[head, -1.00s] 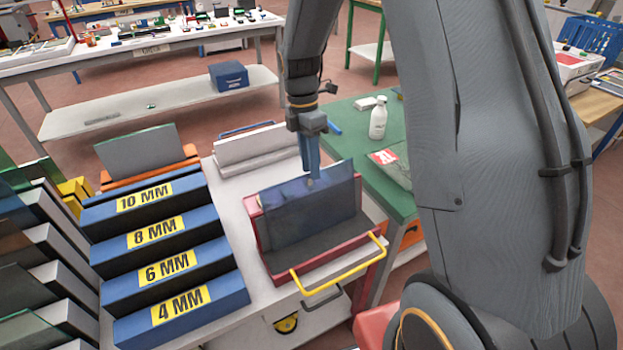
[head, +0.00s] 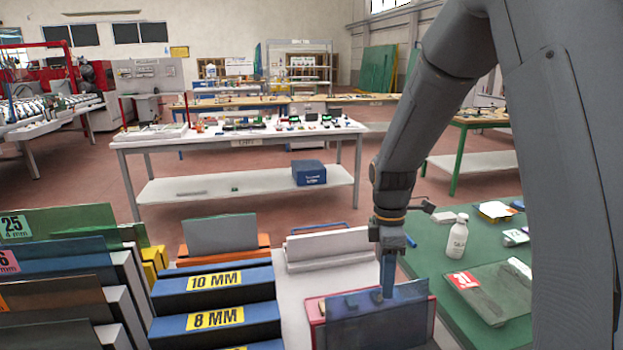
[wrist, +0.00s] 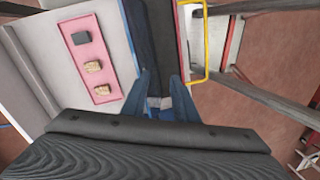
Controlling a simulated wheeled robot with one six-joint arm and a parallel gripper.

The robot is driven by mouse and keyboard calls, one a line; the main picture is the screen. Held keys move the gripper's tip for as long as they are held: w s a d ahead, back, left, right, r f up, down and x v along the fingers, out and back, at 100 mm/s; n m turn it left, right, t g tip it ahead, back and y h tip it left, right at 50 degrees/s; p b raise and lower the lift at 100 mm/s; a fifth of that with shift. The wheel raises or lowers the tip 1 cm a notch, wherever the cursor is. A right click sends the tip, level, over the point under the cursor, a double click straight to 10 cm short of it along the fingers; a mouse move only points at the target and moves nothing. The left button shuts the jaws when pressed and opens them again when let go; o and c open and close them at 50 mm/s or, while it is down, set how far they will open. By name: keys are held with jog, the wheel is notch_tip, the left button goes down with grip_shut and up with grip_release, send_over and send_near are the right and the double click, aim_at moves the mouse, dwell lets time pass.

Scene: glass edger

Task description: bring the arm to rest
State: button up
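My gripper (head: 387,293) hangs pointing down at the top edge of a dark bluish glass pane (head: 405,318). The pane stands upright in a red rack (head: 317,310), cut off by the bottom of the head view. In the wrist view, the two blue fingers (wrist: 161,93) are apart, with a gap between them. The dark inside of the rack (wrist: 160,40) runs beyond them. Whether the fingers touch the pane is unclear.
Blue stepped racks marked 10 MM (head: 215,283) and 8 MM stand left of the red rack. A pale slotted rack (head: 330,247) is behind it. A green table (head: 430,262) at right bears a white bottle (head: 457,238) and a pane. A pink tray (wrist: 88,60) shows in the wrist view.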

jog(key=s+r+m+t+b, duration=0.1)
jog(key=s+m+t, duration=0.2)
jog(key=s+m, duration=1)
jog(key=m, duration=0.3)
jog(key=shift+s+m, duration=0.25)
jog(key=shift+m, duration=0.05)
jog(key=shift+d+r, duration=0.1)
